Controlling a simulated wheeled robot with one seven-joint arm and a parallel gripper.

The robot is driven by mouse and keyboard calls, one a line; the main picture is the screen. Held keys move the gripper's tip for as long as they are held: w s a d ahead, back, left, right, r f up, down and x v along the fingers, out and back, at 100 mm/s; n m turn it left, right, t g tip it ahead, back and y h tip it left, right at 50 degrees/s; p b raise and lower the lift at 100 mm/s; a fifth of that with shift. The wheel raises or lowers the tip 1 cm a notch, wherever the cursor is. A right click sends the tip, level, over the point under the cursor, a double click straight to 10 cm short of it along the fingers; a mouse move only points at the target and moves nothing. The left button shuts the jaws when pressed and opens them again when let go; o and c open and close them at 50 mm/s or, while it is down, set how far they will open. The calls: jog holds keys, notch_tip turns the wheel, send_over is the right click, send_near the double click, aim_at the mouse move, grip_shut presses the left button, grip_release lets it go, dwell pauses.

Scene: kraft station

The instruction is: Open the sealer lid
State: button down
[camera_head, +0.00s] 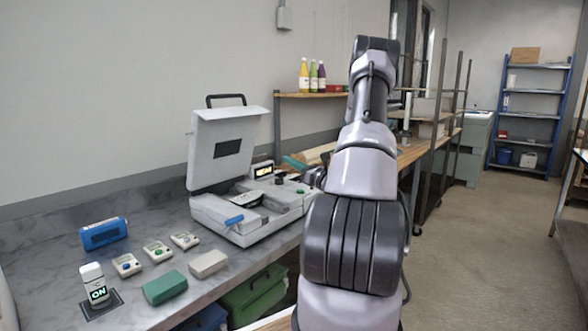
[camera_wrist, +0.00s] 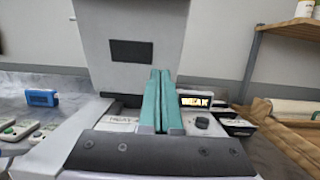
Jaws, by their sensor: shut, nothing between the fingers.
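The sealer is a light grey case on the marble counter. Its base (camera_head: 247,222) has a blue latch-like part at the front. Its lid (camera_head: 228,150) stands raised, close to upright and leaning slightly back, with a black handle (camera_head: 225,100) on top and a dark rectangle on its inner face. The lid (camera_wrist: 133,20) also fills the upper middle of the wrist view, its top cut off. My gripper (camera_wrist: 160,74), with teal fingers, is shut and empty in front of the lid, above the base. In the head view my gripper (camera_head: 292,162) shows just right of the lid, partly hidden by my arm.
A small lit display (camera_head: 263,170) sits behind the base. Left on the counter (camera_head: 205,285) are a blue device (camera_head: 104,233), several small white devices, a green block (camera_head: 165,287) and a white "ON" unit (camera_head: 94,283). A shelf with bottles (camera_head: 313,75) stands behind.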

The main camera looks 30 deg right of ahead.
jog(key=shift+w+r, duration=0.1)
dwell(0.3)
jog(key=g+h, duration=0.1)
jog(key=g, duration=0.2)
send_near(251, 109)
jog(key=x, duration=0.5)
jog(key=shift+f, duration=0.35)
jog(key=shift+w+a+r, duration=0.25)
jog(key=shift+w+r, duration=0.15)
jog(key=shift+w, duration=0.2)
